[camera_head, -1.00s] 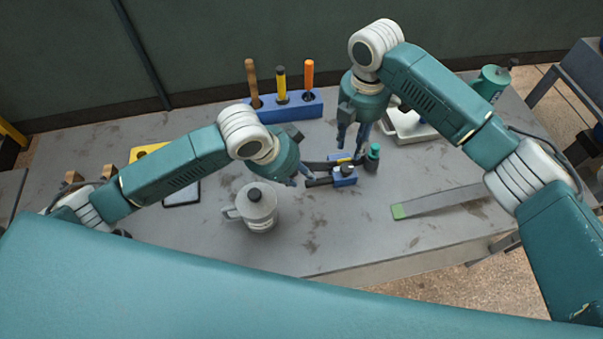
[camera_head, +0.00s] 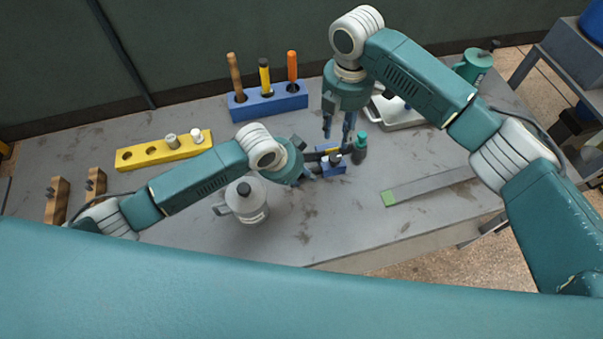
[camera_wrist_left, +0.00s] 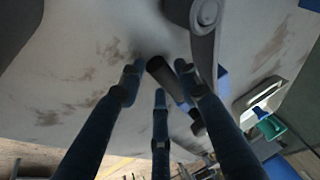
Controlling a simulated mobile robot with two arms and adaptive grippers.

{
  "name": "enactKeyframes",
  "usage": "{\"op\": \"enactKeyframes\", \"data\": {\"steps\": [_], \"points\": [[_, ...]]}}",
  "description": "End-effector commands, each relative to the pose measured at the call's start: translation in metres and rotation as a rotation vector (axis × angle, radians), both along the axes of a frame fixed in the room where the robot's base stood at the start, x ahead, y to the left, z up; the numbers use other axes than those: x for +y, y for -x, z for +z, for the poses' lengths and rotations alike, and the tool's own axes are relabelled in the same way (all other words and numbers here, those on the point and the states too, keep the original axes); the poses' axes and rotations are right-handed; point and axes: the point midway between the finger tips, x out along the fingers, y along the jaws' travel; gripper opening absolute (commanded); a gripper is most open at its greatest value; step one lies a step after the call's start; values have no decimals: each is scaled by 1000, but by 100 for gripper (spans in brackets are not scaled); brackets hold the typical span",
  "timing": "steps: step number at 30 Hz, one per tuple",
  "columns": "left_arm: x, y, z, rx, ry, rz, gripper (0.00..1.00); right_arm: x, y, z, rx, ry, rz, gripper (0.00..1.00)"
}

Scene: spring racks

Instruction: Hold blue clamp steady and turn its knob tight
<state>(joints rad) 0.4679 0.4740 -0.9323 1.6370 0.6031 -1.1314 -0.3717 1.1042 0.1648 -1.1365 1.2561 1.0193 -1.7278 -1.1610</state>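The blue clamp (camera_head: 333,165) lies on the grey table, its dark parts reaching left towards my left gripper. My left gripper (camera_head: 308,173) is low at the clamp's left side and partly hides it. In the left wrist view its fingers (camera_wrist_left: 160,88) are spread, with a black cylindrical handle (camera_wrist_left: 165,76) between their tips. I see no clear contact. My right gripper (camera_head: 338,134) points down above and behind the clamp, fingers apart and empty. The knob cannot be made out clearly.
A dark bottle with green cap (camera_head: 360,148) stands close right of the clamp. A grey mug-like can (camera_head: 246,203) stands below my left arm. A blue tool block (camera_head: 268,103), yellow block (camera_head: 165,151), white tray (camera_head: 400,117) and flat metal bar (camera_head: 430,186) surround it.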

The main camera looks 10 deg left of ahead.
Motion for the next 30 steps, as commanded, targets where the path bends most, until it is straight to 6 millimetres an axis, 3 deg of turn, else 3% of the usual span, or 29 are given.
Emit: {"op": "enactKeyframes", "data": {"steps": [3, 8, 9, 11, 14, 17, 23, 30], "points": [[0, 0, 0, 0, 1, 0, 33, 0, 0, 0, 0, 0, 0, 31], [0, 0, 0, 0, 1, 0, 1, 0, 0, 0, 0, 0, 0, 31], [0, 0, 0, 0, 1, 0, 0, 0, 0, 0, 0, 0, 0, 31], [0, 0, 1, 0, 1, 0, 0, 0, 0, 0, 0, 0, 0, 31], [0, 0, 1, 0, 1, 0, 0, -1, 0, 0, -2, -4, -11, 48], [0, 0, 1, 0, 1, 0, 0, -6, -3, -1, -18, -24, -74, 48], [0, 0, 1, -1, 0, 1, 0, -25, -5, -2, -66, -146, -388, 48], [0, 0, 1, -1, 1, 1, 0, -42, 10, 5, -45, -321, -796, 48]]}}
